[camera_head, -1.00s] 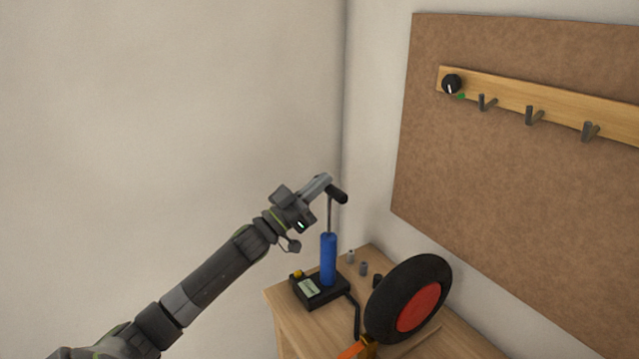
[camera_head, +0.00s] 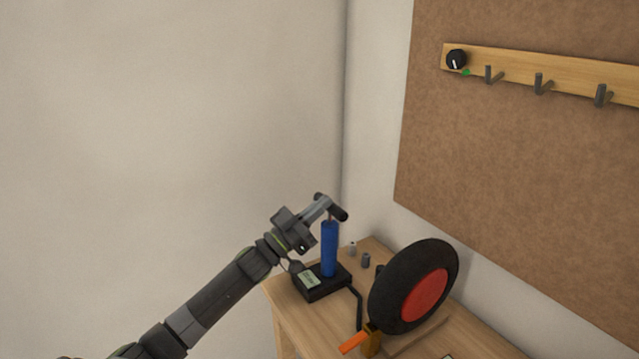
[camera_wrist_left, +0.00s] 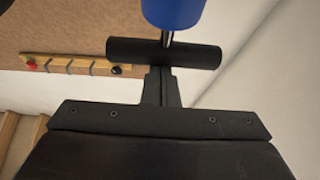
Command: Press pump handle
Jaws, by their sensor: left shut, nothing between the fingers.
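The pump has a blue upright barrel (camera_head: 329,249) on a black base (camera_head: 322,283) with a small display, at the left end of the wooden workbench. Its black handle (camera_head: 338,211) sits a short way above the barrel on a short length of rod. My left gripper (camera_head: 325,203) is shut and empty, its fingertips at the top of the handle. In the left wrist view, the black handle (camera_wrist_left: 130,51) crosses just beyond the closed fingers (camera_wrist_left: 160,82), with the blue barrel (camera_wrist_left: 173,10) behind it. My right gripper is not in view.
A black tyre (camera_head: 392,287) with a red hub stands on the wooden bench (camera_head: 287,312), right of the pump. Small grey caps (camera_head: 366,260) lie behind it. A pegboard (camera_head: 520,170) with a hook rail (camera_head: 560,75) and a black knob (camera_head: 456,59) hangs on the right wall.

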